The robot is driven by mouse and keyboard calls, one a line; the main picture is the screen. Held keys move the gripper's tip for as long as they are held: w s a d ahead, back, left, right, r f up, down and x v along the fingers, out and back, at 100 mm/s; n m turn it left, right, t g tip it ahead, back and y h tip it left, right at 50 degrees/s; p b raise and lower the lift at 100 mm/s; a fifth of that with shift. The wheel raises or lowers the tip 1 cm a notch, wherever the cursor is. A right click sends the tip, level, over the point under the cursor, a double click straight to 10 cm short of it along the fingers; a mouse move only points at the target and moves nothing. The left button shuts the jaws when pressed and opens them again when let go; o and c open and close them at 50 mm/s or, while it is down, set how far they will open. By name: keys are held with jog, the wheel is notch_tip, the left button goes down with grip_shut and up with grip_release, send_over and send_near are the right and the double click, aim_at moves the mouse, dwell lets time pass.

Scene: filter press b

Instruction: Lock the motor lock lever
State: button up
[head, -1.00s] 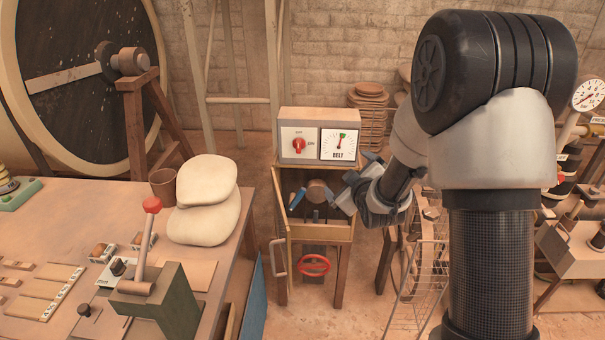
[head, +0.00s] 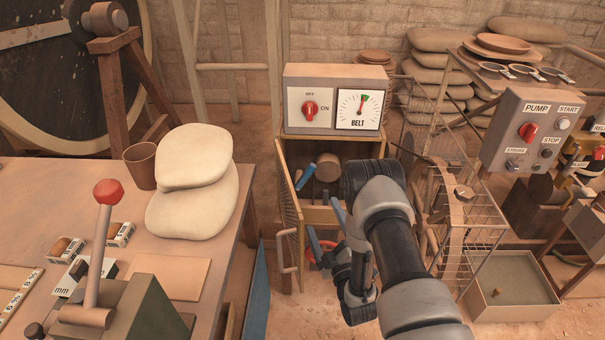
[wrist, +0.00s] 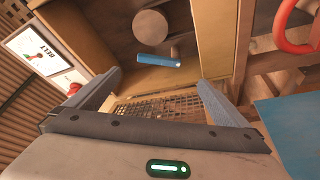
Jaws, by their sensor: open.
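The likely motor lock lever, a short blue handle (head: 305,177), is inside the open cabinet below the belt panel, left of a round motor end (head: 327,168). It also shows in the wrist view as a blue bar (wrist: 158,61) just below the round motor end (wrist: 151,25). My gripper (head: 324,222) is open and empty in front of the cabinet, lower than the handle in the head view. In the wrist view the handle lies beyond and between my spread fingers (wrist: 160,80), apart from them. My arm hides the cabinet's right side.
The mesh cabinet door (head: 291,205) stands open at left. A red handwheel (head: 322,250) sits below, partly behind my gripper. The belt panel (head: 334,100) is on top. A table with stacked sacks (head: 190,185) is left; a wire cage (head: 470,225) is right.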

aim_at(307, 180)
jog(key=b+x, duration=0.2)
jog(key=x, duration=1.5)
jog(key=shift+r+b, duration=0.2)
jog(key=shift+b, duration=0.15)
jog(key=c, duration=1.3)
jog(key=shift+o, duration=0.2)
